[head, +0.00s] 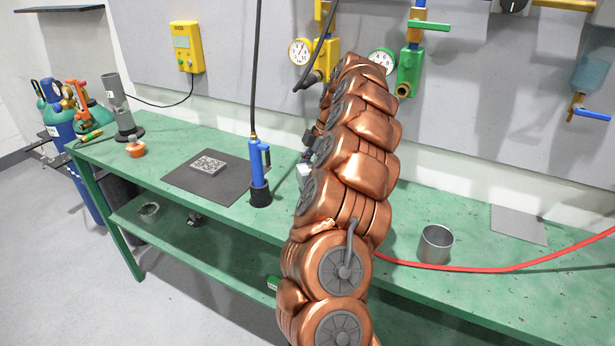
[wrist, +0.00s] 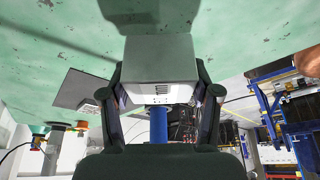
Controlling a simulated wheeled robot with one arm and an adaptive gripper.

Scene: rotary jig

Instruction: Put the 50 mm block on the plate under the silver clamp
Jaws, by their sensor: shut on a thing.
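My gripper (wrist: 162,92) is shut on a pale grey block (wrist: 160,58), held between its two fingers in the wrist view. In the head view my arm hides most of the gripper. A small pale piece (head: 304,172), probably the held block, shows at the arm's left edge, above the bench. I cannot make out a silver clamp or the plate under it in either view; my arm covers the middle of the bench.
The green bench (head: 480,285) carries a dark mat (head: 232,185) with a grey perforated piece (head: 208,164), a blue torch-like tool (head: 259,170) left of my arm, and a metal cup (head: 436,245) at right. A red hose (head: 480,269) crosses the right side.

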